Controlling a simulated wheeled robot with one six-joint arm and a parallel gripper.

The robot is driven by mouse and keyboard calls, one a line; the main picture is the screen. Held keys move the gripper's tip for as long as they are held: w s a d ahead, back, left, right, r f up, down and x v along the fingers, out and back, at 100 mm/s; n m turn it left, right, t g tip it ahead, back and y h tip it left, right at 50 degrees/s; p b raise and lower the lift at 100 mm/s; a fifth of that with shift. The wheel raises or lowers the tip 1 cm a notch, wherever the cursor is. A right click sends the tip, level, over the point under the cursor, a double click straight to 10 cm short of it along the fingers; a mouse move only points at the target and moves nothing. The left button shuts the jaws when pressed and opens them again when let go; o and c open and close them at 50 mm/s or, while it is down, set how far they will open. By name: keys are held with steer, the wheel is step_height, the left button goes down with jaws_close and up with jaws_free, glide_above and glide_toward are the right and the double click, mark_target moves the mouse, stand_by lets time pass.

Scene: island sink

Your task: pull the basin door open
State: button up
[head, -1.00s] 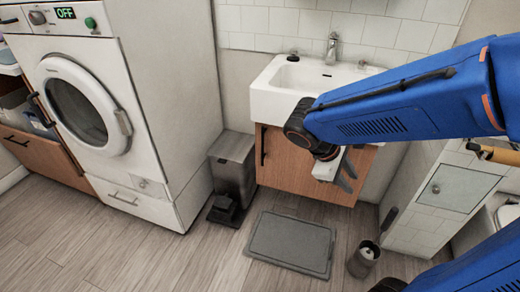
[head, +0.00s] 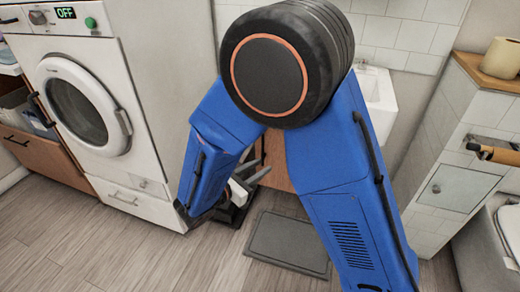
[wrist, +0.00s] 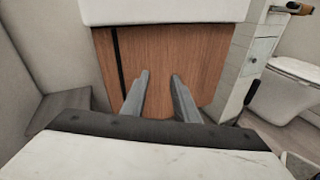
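The basin door is a brown wooden panel (wrist: 168,60) under the white basin (wrist: 165,10). A dark vertical handle (wrist: 117,60) runs along the door's left side in the wrist view. The door looks shut. My gripper (wrist: 160,78) is open and empty, its two grey fingers apart and pointing towards the door. The handle is to the left of both fingers. In the head view my gripper (head: 252,178) is low in front of the cabinet's left part. My arm hides most of the door and basin there, and the handle is not clearly visible.
A white washing machine (head: 85,110) stands on the left. A dark pedal bin (wrist: 62,105) is left of the cabinet. A grey mat (head: 285,245) lies on the floor. A tiled block (head: 445,180) and a toilet (wrist: 305,85) are on the right.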

steer(key=a+f+n+t+y, duration=0.2)
steer(key=a+f+n+t, duration=0.15)
steer(key=a, duration=0.45)
glide_toward(260, 149)
steer(key=shift+n, duration=0.25)
steer(key=w+d+r, duration=0.1)
steer(key=d+r, duration=0.2)
steer(key=w+d+r, duration=0.1)
steer(key=d+r, duration=0.1)
steer(key=shift+w+d, duration=0.1)
steer(key=shift+w, duration=0.2)
jaws_close()
